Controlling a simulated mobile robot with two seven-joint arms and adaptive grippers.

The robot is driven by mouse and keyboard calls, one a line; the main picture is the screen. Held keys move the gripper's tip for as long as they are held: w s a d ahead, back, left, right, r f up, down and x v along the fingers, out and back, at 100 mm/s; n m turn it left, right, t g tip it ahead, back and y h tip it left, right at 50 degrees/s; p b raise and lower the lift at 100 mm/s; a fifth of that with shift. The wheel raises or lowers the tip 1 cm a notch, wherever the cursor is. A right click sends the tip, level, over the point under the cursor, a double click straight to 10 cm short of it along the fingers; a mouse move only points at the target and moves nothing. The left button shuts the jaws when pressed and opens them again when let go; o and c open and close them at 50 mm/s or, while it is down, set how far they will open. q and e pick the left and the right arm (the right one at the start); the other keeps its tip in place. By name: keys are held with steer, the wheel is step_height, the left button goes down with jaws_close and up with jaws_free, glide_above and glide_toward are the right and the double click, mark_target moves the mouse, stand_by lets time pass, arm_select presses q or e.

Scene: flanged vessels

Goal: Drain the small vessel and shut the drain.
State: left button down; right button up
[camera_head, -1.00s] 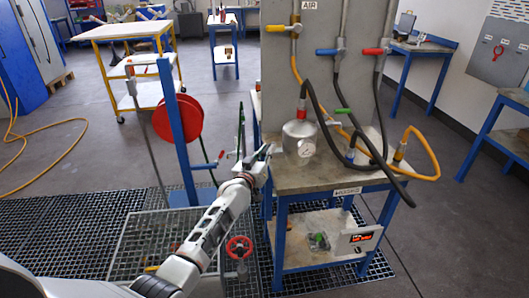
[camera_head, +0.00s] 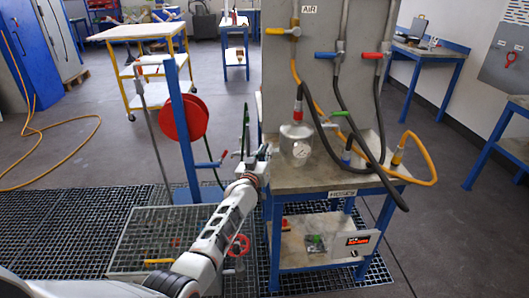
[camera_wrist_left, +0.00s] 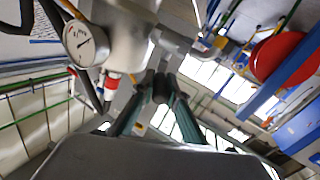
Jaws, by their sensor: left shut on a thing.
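The small vessel (camera_head: 297,146) is a metallic pot with a round gauge on the front of the blue-legged bench. In the left wrist view the vessel (camera_wrist_left: 125,30) and its white gauge (camera_wrist_left: 84,43) are close, at upper left. My left gripper (camera_head: 256,155) is at the bench's left edge, just left of the vessel. In the left wrist view its fingers (camera_wrist_left: 160,92) are closed on a small dark part (camera_wrist_left: 160,86) below the vessel's side pipe. I cannot tell for certain that this part is the drain handle. My right gripper is not in view.
The bench (camera_head: 325,180) carries hoses and a grey panel with several coloured valve levers (camera_head: 329,56). A red hose reel (camera_head: 184,119) on a blue post stands to the left. A red handwheel (camera_head: 238,245) is low beside my arm, above floor grating.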

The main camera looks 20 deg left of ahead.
arm_select(q)
steer(key=shift+r, duration=0.1)
steer(key=c, duration=2)
jaws_free()
steer(key=shift+s, duration=0.4)
steer(key=s, duration=1.1)
steer(key=shift+s, duration=0.1)
